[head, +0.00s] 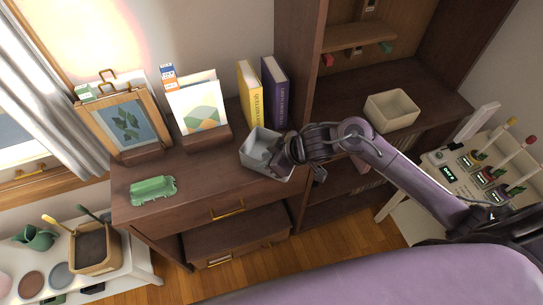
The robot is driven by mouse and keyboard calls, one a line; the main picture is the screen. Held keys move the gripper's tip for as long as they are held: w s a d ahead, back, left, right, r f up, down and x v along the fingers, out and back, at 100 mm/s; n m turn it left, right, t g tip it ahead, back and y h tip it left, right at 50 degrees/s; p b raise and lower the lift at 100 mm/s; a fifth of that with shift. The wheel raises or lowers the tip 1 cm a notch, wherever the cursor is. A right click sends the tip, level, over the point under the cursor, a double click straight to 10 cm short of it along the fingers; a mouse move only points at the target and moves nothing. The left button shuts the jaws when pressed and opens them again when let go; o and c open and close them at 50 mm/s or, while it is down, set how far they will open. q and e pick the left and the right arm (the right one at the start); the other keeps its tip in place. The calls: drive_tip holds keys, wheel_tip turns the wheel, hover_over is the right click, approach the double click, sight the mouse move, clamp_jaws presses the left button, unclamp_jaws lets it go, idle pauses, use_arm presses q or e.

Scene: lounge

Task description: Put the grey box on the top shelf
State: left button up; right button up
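The grey box (257,146) is an open-topped bin on the dark wooden cabinet top (200,186), near its right end. My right gripper (283,161) is at the box's right side, reaching in from the right over its rim. The fingertips are partly hidden by the gripper body and the box wall, so I cannot tell whether they are closed on it. The tall dark bookcase at the right has a brown upper shelf (358,38) and a lower, wider shelf (350,91). My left gripper is not in view.
A cream box (391,110) stands on the wider shelf. Yellow (250,95) and purple (273,92) books stand behind the grey box. A white table (450,160) holds small plant pots.

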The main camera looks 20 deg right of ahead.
sight(258, 161)
drive_tip(key=x, duration=0.2)
drive_tip(key=shift+a+f, duration=0.25)
drive_tip(key=shift+f, duration=0.05)
drive_tip(key=shift+w+a+f, duration=0.2)
drive_tip(key=shift+w+f, duration=0.15)
drive_tip(key=shift+f, duration=0.1)
clamp_jaws()
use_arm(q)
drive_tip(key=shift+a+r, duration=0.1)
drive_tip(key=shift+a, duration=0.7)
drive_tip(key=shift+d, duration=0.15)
use_arm(e)
drive_tip(key=shift+r, duration=0.1)
drive_tip(key=shift+r, duration=0.5)
use_arm(q)
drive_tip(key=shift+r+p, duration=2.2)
drive_tip(key=shift+p, duration=0.05)
use_arm(e)
wheel_tip(258, 161, up, 27)
